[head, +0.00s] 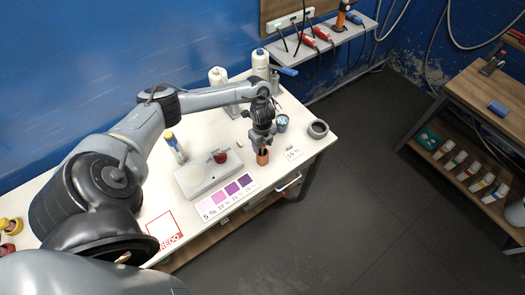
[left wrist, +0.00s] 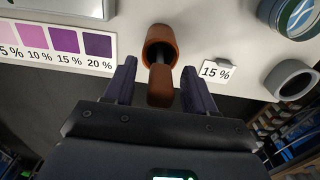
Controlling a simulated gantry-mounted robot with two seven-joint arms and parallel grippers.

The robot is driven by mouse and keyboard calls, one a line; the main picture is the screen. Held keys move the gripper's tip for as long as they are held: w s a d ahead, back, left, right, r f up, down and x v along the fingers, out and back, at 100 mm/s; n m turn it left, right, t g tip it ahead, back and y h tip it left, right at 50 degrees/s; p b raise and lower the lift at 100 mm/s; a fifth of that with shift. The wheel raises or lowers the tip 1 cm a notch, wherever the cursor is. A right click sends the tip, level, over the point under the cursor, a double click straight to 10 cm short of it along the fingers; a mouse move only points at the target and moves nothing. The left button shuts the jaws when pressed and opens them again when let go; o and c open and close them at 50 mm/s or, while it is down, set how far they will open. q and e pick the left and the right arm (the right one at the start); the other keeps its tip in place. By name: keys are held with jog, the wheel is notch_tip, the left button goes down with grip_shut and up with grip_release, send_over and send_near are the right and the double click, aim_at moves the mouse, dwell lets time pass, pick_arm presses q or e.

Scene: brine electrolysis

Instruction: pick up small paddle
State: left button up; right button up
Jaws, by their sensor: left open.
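A small paddle shows in the left wrist view as a brown handle (left wrist: 160,92) on a dark stem. Its lower part is hidden in a brown cup (left wrist: 160,45), which also shows near the table's front edge in the head view (head: 262,158). My left gripper (head: 262,142) is above the cup. In the left wrist view its open fingers (left wrist: 158,84) stand on either side of the handle, with gaps visible. My right gripper is not in view.
A "15 %" card (left wrist: 217,72) and a grey ring (left wrist: 292,80) are right of the cup. A purple colour chart (head: 228,197) and a grey device with a red dish (head: 221,157) are left of it. The white table (head: 310,150) ends close by.

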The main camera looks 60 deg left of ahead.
pick_arm(q)
grip_shut()
dwell(0.3)
